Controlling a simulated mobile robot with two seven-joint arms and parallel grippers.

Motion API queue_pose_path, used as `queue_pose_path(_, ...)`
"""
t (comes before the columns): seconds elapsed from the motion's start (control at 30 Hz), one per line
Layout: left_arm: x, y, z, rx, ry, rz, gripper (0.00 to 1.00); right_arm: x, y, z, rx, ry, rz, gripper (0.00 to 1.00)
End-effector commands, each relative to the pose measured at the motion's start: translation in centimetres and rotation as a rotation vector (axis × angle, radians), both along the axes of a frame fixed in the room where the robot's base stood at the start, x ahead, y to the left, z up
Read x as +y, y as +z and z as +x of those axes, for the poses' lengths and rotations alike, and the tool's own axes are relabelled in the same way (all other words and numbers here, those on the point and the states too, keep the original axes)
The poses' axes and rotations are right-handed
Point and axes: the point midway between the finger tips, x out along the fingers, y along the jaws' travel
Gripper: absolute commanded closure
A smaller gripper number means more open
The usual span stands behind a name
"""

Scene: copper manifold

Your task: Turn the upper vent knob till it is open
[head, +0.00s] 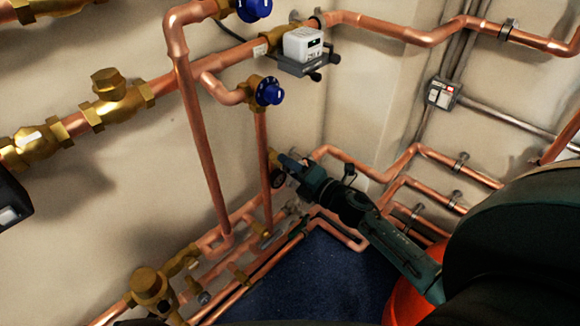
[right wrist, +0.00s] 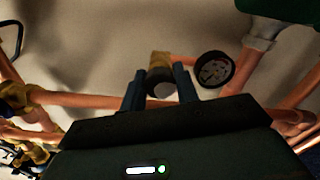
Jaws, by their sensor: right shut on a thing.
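My right gripper (head: 284,165) reaches in from the right to the pipes low on the wall in the head view. In the right wrist view my right gripper (right wrist: 160,88) has one finger on each side of a small dark round knob (right wrist: 161,82) and is shut on it. The knob sits on a brass fitting (right wrist: 160,59) by the wall. In the head view the gripper and arm hide the knob. Whether it is the upper vent knob, and how far it is turned, I cannot tell. My left gripper is not in view.
A round gauge (right wrist: 214,69) is just right of the fingers in the right wrist view. Copper pipes (head: 204,150) run close around the gripper. A blue knob (head: 268,91) and a white meter (head: 303,45) are higher up. The dark blue floor (head: 320,280) is clear.

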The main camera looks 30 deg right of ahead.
Motion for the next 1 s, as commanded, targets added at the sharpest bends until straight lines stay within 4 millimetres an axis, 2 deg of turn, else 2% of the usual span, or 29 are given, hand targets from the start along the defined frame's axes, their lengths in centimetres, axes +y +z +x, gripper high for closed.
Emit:
queue_pose_path(0.3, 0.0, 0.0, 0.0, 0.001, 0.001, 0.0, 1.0, 0.0, -0.1, 0.0, 0.0, 0.0, -0.006, 0.92)
queue_pose_path(0.33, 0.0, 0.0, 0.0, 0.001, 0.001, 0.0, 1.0, 0.0, -0.1, 0.0, 0.0, 0.0, -0.006, 0.68)
queue_pose_path(0.57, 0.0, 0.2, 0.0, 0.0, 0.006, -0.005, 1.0, 0.0, 0.0, 0.0, 0.0, 0.001, -0.004, 0.49)
queue_pose_path(0.87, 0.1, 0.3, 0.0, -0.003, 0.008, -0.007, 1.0, -0.1, 0.0, -0.2, 0.0, 0.0, -0.003, 0.48)
queue_pose_path(1.0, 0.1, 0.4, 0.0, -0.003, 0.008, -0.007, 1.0, -0.6, -0.1, -1.6, 0.002, 0.0, -0.003, 0.48)
